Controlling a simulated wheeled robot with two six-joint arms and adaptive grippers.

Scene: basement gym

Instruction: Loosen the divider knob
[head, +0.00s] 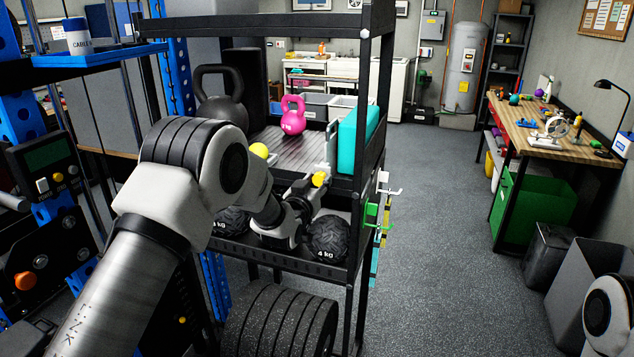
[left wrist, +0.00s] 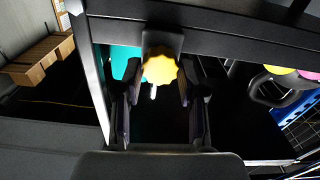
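In the left wrist view the knob (left wrist: 160,66) is a scalloped yellow disc on a dark mount. My left gripper (head: 304,195) is at the knob in the head view. In the left wrist view its two dark fingers (left wrist: 160,88) are apart, one on each side of the knob, with visible gaps. My right gripper is out of view.
A teal block (head: 357,140) stands right of the divider. A pink kettlebell (head: 293,116) and a large black kettlebell (head: 219,97) are on the shelf. Black balls (head: 328,238) lie on the shelf below. Rack posts (head: 384,80) stand close to my arm.

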